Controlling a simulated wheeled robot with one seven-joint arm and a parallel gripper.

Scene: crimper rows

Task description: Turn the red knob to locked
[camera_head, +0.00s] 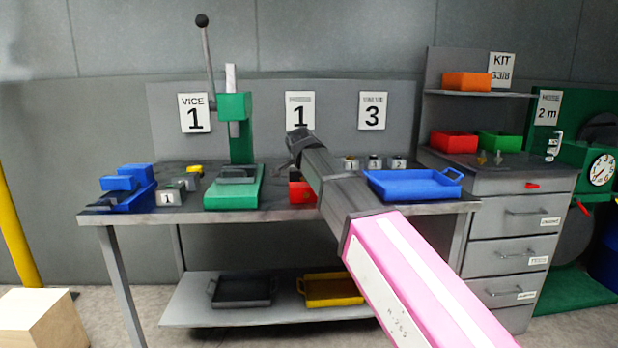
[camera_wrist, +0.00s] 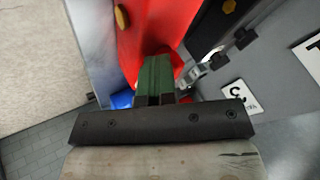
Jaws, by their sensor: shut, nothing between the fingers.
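My gripper (camera_wrist: 155,98) is shut with nothing in it. In the head view its dark end (camera_head: 299,142) is over the bench, in front of the number signs. In the wrist view a large red body (camera_wrist: 150,35) with a yellow round fitting (camera_wrist: 122,17) is just beyond the fingers; I cannot tell whether they touch. In the head view a red part (camera_head: 301,193) shows on the bench, partly behind my arm.
The bench (camera_head: 110,215) carries a green press (camera_head: 234,190), a blue vice (camera_head: 138,200) and a blue tray (camera_head: 400,196). Bins stand on the cabinet (camera_head: 485,185) at right. A pale box (camera_head: 40,318) stands on the floor at left.

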